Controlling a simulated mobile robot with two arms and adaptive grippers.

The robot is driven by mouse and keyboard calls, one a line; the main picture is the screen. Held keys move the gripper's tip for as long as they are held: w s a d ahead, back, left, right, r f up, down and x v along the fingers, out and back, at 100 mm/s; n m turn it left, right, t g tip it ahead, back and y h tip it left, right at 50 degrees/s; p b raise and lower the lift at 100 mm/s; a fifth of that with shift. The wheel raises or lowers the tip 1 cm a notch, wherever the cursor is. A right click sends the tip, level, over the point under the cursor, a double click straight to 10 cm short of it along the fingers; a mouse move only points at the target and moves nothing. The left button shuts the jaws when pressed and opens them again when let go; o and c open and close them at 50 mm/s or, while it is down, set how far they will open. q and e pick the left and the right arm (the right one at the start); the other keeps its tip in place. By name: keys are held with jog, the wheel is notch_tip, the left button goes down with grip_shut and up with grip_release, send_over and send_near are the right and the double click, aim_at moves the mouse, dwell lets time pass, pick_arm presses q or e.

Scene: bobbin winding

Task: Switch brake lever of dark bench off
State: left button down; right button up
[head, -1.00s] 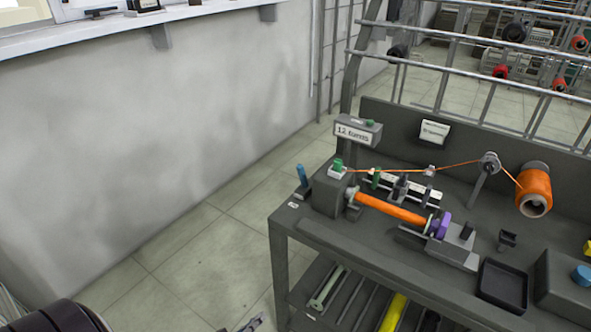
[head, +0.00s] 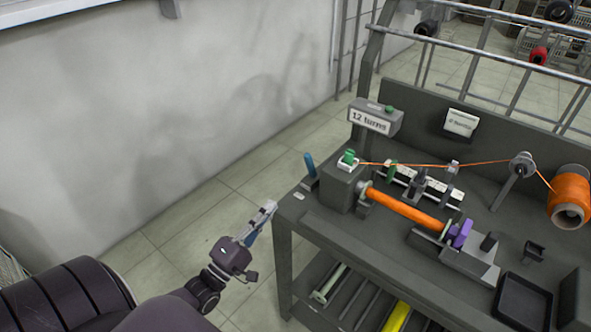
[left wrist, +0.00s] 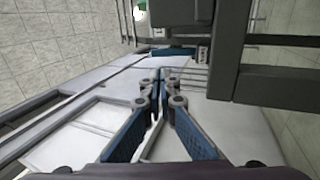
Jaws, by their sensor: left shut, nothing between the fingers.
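The dark bench (head: 352,243) stands at the right in the head view. Its brake lever (head: 310,164) has a blue handle, stands nearly upright on a small dark base at the bench's left corner, and leans slightly left. My left gripper (head: 268,208) is shut and empty, left of the bench corner, below the lever in the picture and apart from it. In the left wrist view my closed fingertips (left wrist: 161,76) point ahead. A blue bar beyond them (left wrist: 173,52) may be the lever's handle; I cannot tell surely. My right gripper is out of view.
The bench carries a winding head with a green button (head: 348,157), an orange bobbin (head: 405,207), an orange wire spool (head: 569,196) and a "12 turns" display (head: 370,121). Metal rails run behind. Floor left of the bench is clear, up to a grey wall (head: 150,100).

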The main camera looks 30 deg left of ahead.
aim_at(306, 162)
pick_arm(q)
jog(key=b+x, duration=0.1)
jog(key=x, duration=1.3)
jog(key=shift+a+f, duration=0.1)
